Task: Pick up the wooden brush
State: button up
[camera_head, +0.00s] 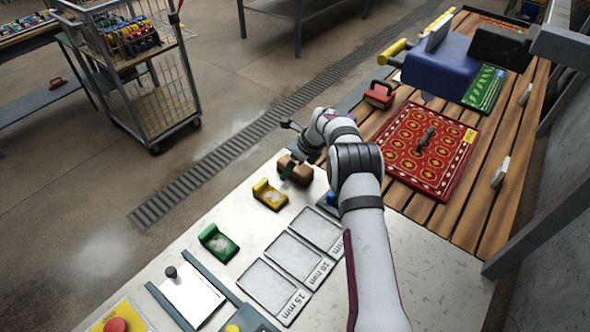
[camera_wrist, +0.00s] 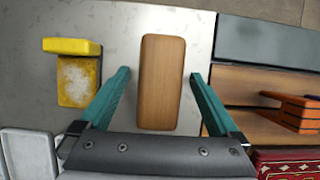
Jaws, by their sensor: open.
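The wooden brush (camera_wrist: 161,82) is a plain brown block with rounded corners. In the wrist view it lies on the pale worktop between the two teal fingers of my gripper (camera_wrist: 160,95). The fingers are apart, with a gap on each side of the brush, wider on the left. In the head view the brush (camera_head: 294,169) sits near the worktop's far edge, and my gripper (camera_head: 288,172) is at it, partly covering it. The underside of the brush is hidden.
Marked trays (camera_head: 267,287) lie nearer.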

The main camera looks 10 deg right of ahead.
jog(key=shift+f, duration=0.2)
dwell(0.3)
grip_shut()
notch_tip(320, 180, up, 11)
jog(key=shift+f, duration=0.2)
dwell(0.3)
